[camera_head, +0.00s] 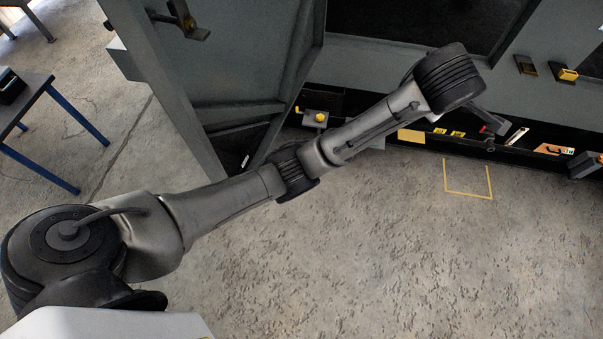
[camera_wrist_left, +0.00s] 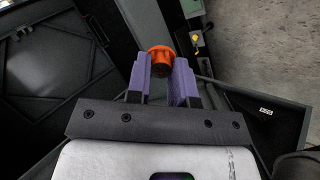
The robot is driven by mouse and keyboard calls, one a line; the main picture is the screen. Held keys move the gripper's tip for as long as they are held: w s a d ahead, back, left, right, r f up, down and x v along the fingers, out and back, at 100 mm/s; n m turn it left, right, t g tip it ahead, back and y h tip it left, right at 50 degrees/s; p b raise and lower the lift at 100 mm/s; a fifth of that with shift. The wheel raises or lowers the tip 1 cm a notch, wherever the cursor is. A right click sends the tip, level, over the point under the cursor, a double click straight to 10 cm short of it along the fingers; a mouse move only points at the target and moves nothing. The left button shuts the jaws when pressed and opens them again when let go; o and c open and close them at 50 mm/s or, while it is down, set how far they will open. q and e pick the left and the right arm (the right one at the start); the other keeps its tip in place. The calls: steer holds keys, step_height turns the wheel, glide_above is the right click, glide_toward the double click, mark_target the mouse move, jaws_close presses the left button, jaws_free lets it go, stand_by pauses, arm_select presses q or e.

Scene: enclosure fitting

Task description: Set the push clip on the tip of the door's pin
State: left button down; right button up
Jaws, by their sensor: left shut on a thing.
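An orange push clip (camera_wrist_left: 161,56) with a round flanged head sits between the two purple fingers of my left gripper (camera_wrist_left: 162,66) in the left wrist view. The fingers are shut on it. In the head view my left arm reaches across from the left towards the enclosure, and the gripper and clip cannot be made out there. The grey-green door (camera_head: 215,70) stands open at left centre in the head view. I cannot make out the door's pin or its tip with certainty in either view. My right gripper is not in view.
The enclosure (camera_head: 400,47) stands at the back right, with yellow-marked fittings along its lower opening. A yellow outline (camera_head: 468,197) marks the floor before it. A blue-legged table (camera_head: 38,88) stands at far left. The floor in front is clear.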

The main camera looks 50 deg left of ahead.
arm_select(q)
steer(key=s+a+f+n+g+y+b, duration=0.2)
steer(key=s+a+f+n+y+b, duration=0.1)
steer(key=a+f+n+y+b, duration=0.45)
steer(key=s+a+f+n+g+y+b, duration=0.1)
steer(key=s+a+f+n+y+b, duration=0.25)
steer(key=a+f, duration=0.65)
steer(key=s+a+f+n+g+y+b, duration=0.1)
steer(key=s+a+f+n+g+b, duration=0.2)
steer(key=s+f+n+g+b, duration=0.2)
steer(key=s+a+f+n+g+y+b, duration=0.2)
steer(key=s+a+f+n+g+b, duration=0.2)
steer(key=s+f+g, duration=0.5)
step_height(320, 180, down, 3)
steer(key=shift+s+f+n+b, duration=0.1)
steer(key=shift+s+n+b, duration=0.55)
steer(key=shift+s+n, duration=0.15)
steer(key=shift+w+a, duration=0.1)
steer(key=shift+b+x, duration=1.55)
steer(key=shift+x, duration=1.25)
